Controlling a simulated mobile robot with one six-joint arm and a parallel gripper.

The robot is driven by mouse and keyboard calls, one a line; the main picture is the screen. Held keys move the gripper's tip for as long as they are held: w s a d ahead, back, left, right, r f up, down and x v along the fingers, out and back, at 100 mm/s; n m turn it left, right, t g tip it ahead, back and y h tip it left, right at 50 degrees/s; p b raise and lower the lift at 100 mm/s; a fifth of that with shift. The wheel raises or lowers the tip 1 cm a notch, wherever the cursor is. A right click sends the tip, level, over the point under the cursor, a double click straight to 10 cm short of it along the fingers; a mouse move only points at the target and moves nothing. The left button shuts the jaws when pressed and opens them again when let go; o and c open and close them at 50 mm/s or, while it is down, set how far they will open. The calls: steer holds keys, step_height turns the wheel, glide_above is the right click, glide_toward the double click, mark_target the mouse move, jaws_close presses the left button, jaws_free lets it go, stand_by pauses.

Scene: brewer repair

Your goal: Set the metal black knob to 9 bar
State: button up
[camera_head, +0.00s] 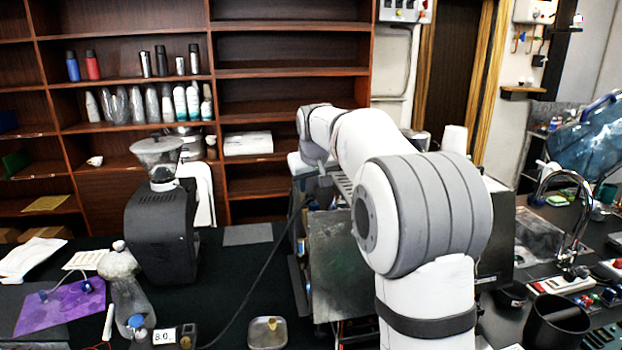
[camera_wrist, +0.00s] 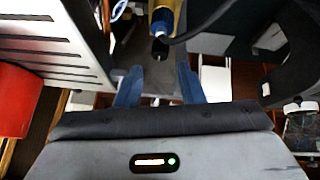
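My gripper (camera_wrist: 158,84) is open in the wrist view. Its two blue fingers stand apart with nothing clearly held between them. A small dark knob-like part (camera_wrist: 160,48) shows just beyond and between the fingertips; I cannot tell for sure whether it is the metal black knob. In the head view my arm reaches over the brewer, whose grey side panel (camera_head: 340,262) shows left of the arm. The fingers are hidden there. No pressure reading or knob marking is legible in either view.
A black grinder (camera_head: 162,228) stands on the left of the dark counter, with a clear bottle (camera_head: 124,284) nearby. A small metal tray (camera_head: 267,332) lies at the front. A black bin (camera_head: 556,322) and a tap (camera_head: 566,215) are at right. A red object (camera_wrist: 16,98) shows in the wrist view.

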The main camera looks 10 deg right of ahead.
mark_target(309, 197)
steer(key=p+x, duration=0.1)
steer(key=x, duration=0.5)
steer(key=shift+w+f, duration=0.15)
steer(key=shift+f, duration=0.1)
steer(key=shift+c, duration=0.2)
steer(key=c, duration=0.7)
steer(key=shift+o, duration=0.2)
steer(key=m+h, duration=0.2)
steer(key=m, duration=0.1)
steer(key=shift+w+a+f+g+b, duration=0.1)
steer(key=shift+a+g+b, duration=0.15)
steer(key=shift+g+b, duration=0.05)
steer(key=shift+m+h, duration=0.4)
steer(key=shift+m, duration=0.7)
